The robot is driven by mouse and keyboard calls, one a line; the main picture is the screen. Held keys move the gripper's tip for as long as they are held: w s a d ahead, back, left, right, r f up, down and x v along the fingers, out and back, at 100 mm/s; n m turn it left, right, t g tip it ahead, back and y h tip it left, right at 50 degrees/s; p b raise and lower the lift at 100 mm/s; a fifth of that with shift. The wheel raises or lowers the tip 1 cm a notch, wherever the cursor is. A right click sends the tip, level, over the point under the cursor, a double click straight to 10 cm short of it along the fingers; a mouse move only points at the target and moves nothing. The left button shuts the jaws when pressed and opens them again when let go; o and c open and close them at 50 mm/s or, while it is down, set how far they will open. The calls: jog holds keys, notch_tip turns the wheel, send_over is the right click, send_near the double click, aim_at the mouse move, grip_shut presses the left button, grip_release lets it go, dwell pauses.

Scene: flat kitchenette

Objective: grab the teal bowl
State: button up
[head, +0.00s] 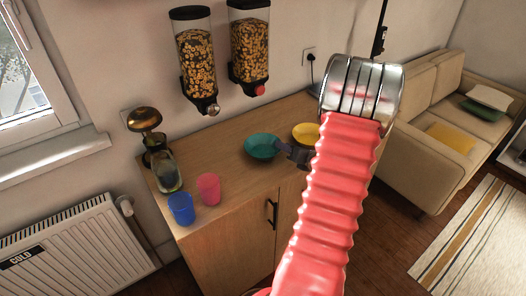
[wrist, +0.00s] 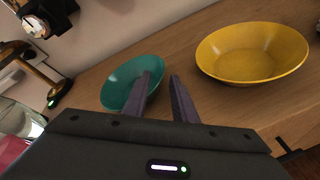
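The teal bowl (head: 260,146) sits upright on the wooden counter, left of a yellow bowl. In the wrist view the teal bowl (wrist: 122,78) is at centre left. My gripper (head: 281,149) is at its right side in the head view. In the wrist view the two dark fingers of my gripper (wrist: 160,76) are apart with nothing seen held. The left finger overlaps the bowl's right part, and the right finger is outside its rim. I cannot tell whether either finger touches the bowl.
The yellow bowl (head: 306,133) stands close on the right; my arm partly covers it. A blue cup (head: 181,209), a pink cup (head: 208,188) and a glass jar (head: 165,172) stand at the counter's left. Two cereal dispensers (head: 197,55) hang above. Bare counter (head: 222,143) lies left of the teal bowl.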

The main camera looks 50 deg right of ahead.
aim_at(263, 149)
jog(key=x, duration=0.3)
jog(key=shift+w+d, duration=0.1)
jog(key=shift+w, duration=0.05)
dwell(0.4)
grip_shut()
dwell(0.3)
